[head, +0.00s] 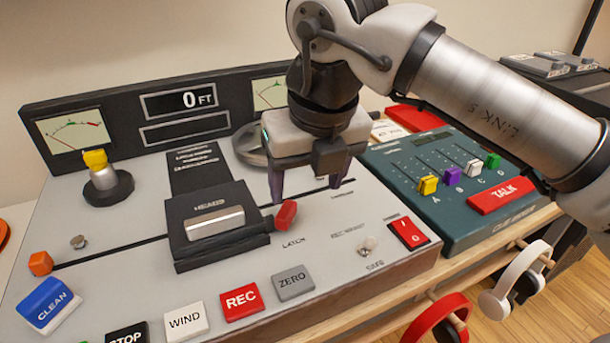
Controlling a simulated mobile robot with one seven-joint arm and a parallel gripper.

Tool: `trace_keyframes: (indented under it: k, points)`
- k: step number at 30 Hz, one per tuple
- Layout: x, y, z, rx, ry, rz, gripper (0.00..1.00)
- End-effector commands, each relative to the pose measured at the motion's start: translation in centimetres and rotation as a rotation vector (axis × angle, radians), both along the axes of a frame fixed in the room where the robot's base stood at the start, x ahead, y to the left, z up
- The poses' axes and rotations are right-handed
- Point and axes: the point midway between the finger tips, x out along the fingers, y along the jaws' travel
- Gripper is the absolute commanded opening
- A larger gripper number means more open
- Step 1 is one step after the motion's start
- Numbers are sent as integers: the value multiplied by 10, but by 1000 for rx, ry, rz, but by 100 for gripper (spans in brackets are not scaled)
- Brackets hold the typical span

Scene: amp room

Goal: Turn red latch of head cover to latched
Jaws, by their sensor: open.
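The head cover (208,241) is a black block with a metal bar and the label HEADS, in the middle of the grey tape machine panel. The red latch (286,214) sticks up at its right side, tilted, above the printed word LATCH. My gripper (306,194) is pointing down behind and slightly right of the red latch. Its two dark fingers are apart, with nothing seen between them. I cannot tell its exact height above the panel, and no contact with the latch shows.
A row of buttons, including REC (242,301) and ZERO (294,282), lies along the front. A small toggle (368,245) and a red rocker switch (408,233) are at right. A green fader panel (450,190) stands beside the machine. Headphones (515,281) hang below the edge.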

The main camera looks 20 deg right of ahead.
Motion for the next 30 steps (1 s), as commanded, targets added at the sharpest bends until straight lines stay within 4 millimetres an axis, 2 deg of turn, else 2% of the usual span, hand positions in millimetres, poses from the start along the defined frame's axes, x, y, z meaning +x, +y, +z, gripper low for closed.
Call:
trace_keyframes:
  k: [30]
  points:
    - [-27, -6, 68, 0, 0, 0, 65]
